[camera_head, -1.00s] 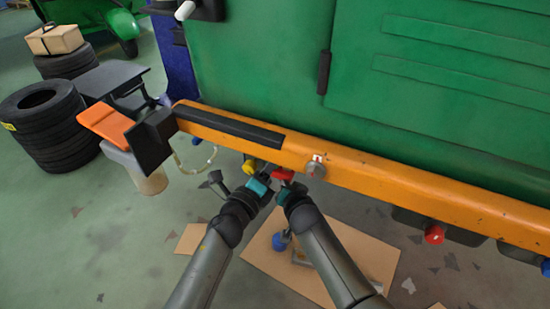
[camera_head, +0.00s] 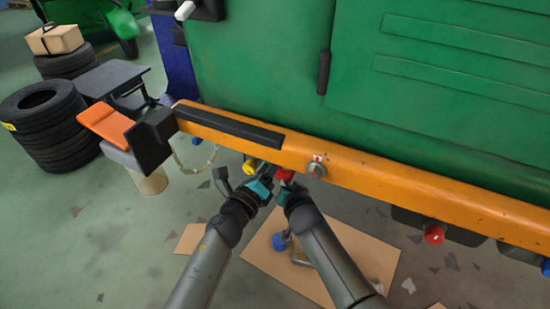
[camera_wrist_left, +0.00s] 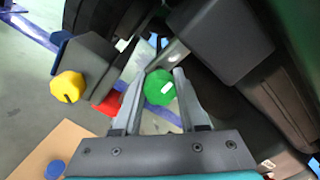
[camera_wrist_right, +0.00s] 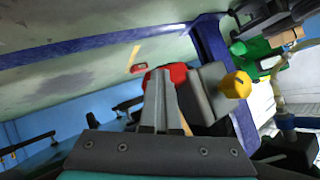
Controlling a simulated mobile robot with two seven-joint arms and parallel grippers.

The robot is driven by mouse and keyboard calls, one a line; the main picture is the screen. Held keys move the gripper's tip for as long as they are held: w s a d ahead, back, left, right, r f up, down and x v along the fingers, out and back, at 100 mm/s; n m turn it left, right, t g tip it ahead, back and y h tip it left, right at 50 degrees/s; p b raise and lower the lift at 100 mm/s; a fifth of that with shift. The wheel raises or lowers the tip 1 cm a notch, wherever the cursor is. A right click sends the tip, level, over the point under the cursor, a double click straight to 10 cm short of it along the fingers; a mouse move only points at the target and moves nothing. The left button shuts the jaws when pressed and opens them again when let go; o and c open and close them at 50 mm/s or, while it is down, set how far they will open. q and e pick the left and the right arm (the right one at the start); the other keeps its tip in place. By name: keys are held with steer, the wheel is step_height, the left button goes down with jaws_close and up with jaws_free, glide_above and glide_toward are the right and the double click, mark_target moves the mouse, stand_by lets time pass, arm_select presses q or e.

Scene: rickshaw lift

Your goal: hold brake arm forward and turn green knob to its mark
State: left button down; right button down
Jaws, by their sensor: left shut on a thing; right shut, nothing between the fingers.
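The green knob (camera_wrist_left: 160,87), with a short white line on its face, sits between the fingers of my left gripper (camera_wrist_left: 158,80), which is shut on it. In the head view my left gripper (camera_head: 267,175) is under the orange beam and hides the knob. My right gripper (camera_head: 285,179) is shut and empty beside it. In the right wrist view its closed fingers (camera_wrist_right: 162,78) are in front of a red part (camera_wrist_right: 178,74), next to a grey block with a yellow knob (camera_wrist_right: 236,85). Whether the fingers touch the red part, and which part is the brake arm, I cannot tell.
The orange beam (camera_head: 385,176) runs along the green body (camera_head: 260,70) above both grippers. A round grey knob (camera_head: 316,169) is on its face. A red button (camera_head: 434,234) hangs at the right. Cardboard (camera_head: 350,240) lies on the floor; tyres (camera_head: 45,125) stand left.

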arm_select(q)
steer(key=shift+f, duration=0.2)
steer(key=c, duration=0.8)
jaws_free()
steer(key=shift+s+a, duration=0.1)
steer(key=o, duration=0.4)
steer(key=shift+r, duration=0.2)
steer(key=shift+c, duration=0.2)
steer(key=v, duration=1.2)
